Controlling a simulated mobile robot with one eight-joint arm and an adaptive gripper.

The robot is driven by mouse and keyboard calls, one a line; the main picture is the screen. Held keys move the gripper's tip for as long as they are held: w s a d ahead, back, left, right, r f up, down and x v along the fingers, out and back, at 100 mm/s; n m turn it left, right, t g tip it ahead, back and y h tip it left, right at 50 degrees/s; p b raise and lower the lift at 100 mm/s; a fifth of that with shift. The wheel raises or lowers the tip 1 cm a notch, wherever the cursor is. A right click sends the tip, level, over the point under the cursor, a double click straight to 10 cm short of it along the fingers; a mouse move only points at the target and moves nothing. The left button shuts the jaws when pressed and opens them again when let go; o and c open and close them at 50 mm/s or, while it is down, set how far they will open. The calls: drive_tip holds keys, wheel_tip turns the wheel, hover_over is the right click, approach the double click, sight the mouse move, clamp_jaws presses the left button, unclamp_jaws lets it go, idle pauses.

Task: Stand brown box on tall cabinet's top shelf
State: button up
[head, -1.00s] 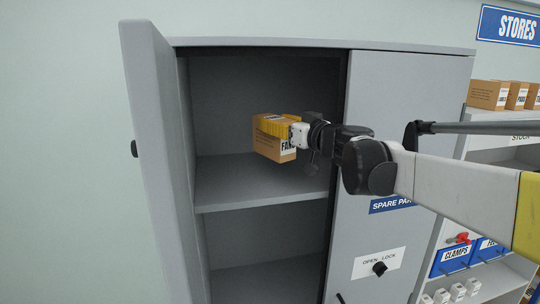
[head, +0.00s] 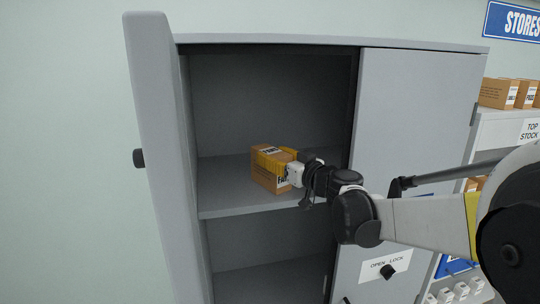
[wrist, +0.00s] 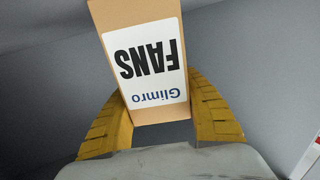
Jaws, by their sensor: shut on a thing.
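The brown box (head: 268,179) has a white label reading "FANS" and "Glimro", which shows upside down in the wrist view (wrist: 146,62). My gripper (head: 276,158) is shut on it, with yellow fingers on both sides of the box in the wrist view (wrist: 160,115). The box is inside the open tall cabinet (head: 420,130), at the top shelf (head: 230,190), upright or nearly so. Its base looks at or very close to the shelf surface; I cannot tell whether it touches.
The cabinet's left door (head: 155,150) stands open. The right door is shut. The top shelf is otherwise empty, with free room left of the box. A lower shelf (head: 260,280) is below. A stock rack with several brown boxes (head: 510,93) stands at the right.

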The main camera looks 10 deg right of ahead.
drive_tip(key=shift+a, duration=0.1)
drive_tip(key=shift+f, duration=0.15)
drive_tip(key=o, duration=1.4)
drive_tip(key=shift+c, duration=0.2)
